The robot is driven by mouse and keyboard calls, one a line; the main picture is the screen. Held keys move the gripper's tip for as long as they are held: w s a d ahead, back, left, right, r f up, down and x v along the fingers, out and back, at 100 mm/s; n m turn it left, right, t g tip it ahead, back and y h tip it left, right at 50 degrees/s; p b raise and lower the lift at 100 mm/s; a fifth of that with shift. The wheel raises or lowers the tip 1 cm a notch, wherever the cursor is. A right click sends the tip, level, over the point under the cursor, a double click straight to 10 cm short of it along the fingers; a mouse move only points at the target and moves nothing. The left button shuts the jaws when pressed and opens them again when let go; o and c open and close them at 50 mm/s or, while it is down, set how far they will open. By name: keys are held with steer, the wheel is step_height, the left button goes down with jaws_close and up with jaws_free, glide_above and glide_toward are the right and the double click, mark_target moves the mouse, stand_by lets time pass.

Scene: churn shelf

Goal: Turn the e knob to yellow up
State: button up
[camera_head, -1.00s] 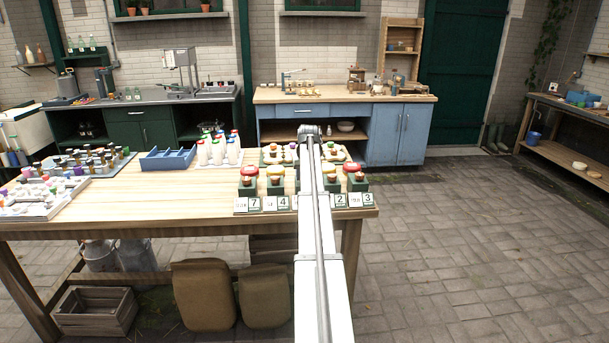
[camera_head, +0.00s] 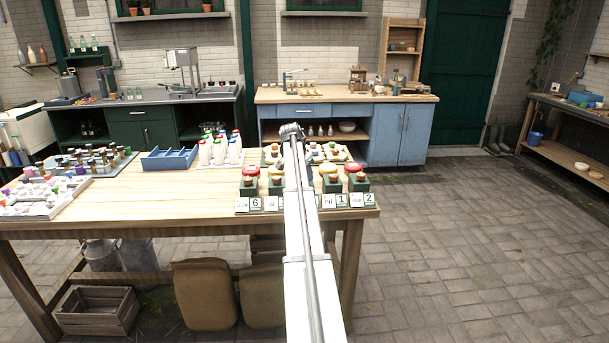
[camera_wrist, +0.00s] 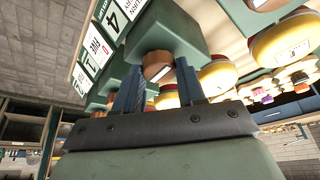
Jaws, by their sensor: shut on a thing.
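In the wrist view, my gripper (camera_wrist: 160,68) has its two dark fingers shut on a copper-brown knob (camera_wrist: 156,60) on the face of a green block (camera_wrist: 165,30). A pale mark shows on the knob, but its direction cannot be told. A card with a 4 (camera_wrist: 113,18) is beside this block. In the head view, my arm hides the gripper and the held knob. Green blocks with copper knobs stand along the table's front edge, such as a left one (camera_head: 250,187) and a right one (camera_head: 357,184).
Number cards line the front of the wooden table (camera_head: 150,205), reading 6 on the left (camera_head: 255,203) and 2 on the right (camera_head: 369,198). White bottles (camera_head: 218,152), a blue divided tray (camera_head: 168,159) and racks of small bottles (camera_head: 85,160) stand to the left.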

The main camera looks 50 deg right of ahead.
steer(key=shift+m, duration=0.5)
steer(key=o, duration=1)
steer(key=shift+o, duration=0.2)
steer(key=v, duration=1.3)
steer(key=shift+w+a+r, duration=0.15)
steer(key=shift+w+r, duration=0.1)
steer(key=shift+r, duration=0.1)
